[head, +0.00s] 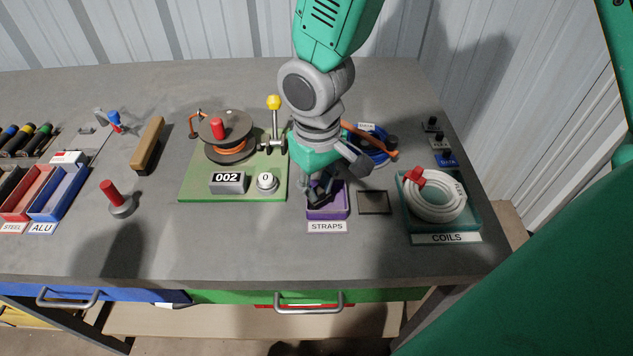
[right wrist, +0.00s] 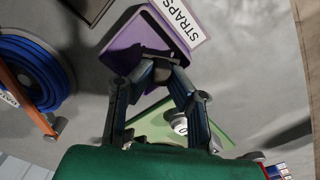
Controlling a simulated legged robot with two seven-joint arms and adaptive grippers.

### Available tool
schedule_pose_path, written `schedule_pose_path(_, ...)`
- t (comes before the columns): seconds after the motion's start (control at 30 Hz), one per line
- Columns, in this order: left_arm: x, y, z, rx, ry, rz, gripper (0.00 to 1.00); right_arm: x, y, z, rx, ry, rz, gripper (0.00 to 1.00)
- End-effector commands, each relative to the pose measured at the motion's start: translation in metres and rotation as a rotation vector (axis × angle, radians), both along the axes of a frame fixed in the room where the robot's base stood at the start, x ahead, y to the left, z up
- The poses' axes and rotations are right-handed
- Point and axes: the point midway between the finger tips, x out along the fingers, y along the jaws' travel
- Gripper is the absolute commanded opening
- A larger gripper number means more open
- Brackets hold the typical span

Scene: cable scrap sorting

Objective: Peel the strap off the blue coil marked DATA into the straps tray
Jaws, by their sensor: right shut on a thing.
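The blue coil (head: 378,158) with a white DATA tag (head: 367,126) lies on the bench behind and right of my right gripper. An orange strip (head: 383,148) lies across it; the coil also shows at the left of the right wrist view (right wrist: 40,62). The purple straps tray (head: 327,214) stands in front of the gripper, and its inside shows in the right wrist view (right wrist: 125,45). My right gripper (head: 320,196) points down at the tray, its fingertips closed together on a small dark piece, mostly hidden between them. I cannot tell whether this is a strap. My left gripper is out of view.
A teal coils tray (head: 446,228) holds a white coil (head: 438,195) with a red piece on it. A dark flat square (head: 374,202) lies between the trays. A green board (head: 205,185) with a cable reel (head: 226,137) stands left. The front of the bench is clear.

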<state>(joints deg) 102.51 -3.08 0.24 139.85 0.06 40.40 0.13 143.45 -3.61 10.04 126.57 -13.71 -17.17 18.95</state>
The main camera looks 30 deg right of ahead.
Motion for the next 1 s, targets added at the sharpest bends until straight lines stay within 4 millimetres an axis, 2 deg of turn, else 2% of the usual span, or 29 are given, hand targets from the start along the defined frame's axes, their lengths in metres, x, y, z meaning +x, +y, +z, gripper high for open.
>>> schedule_pose_path(0.4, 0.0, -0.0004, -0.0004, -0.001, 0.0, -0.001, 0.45, -0.0013, 0.0023, -0.0016, -0.001, 0.002, 0.001, 0.0)
schedule_pose_path(0.43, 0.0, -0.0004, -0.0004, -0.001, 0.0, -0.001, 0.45, -0.0013, 0.0027, -0.0015, -0.002, 0.002, 0.001, 0.23)
schedule_pose_path(0.47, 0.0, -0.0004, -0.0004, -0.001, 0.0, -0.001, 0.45, -0.0012, 0.0029, -0.0014, -0.002, 0.002, 0.001, 0.33)
schedule_pose_path(0.5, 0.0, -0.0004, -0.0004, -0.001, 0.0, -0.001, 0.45, -0.0011, 0.0029, -0.0014, -0.002, 0.002, 0.001, 0.36)
schedule_pose_path(1.0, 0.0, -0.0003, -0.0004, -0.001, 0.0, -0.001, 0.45, -0.0012, -0.0002, -0.0019, 0.0, 0.002, 0.0, 0.36)
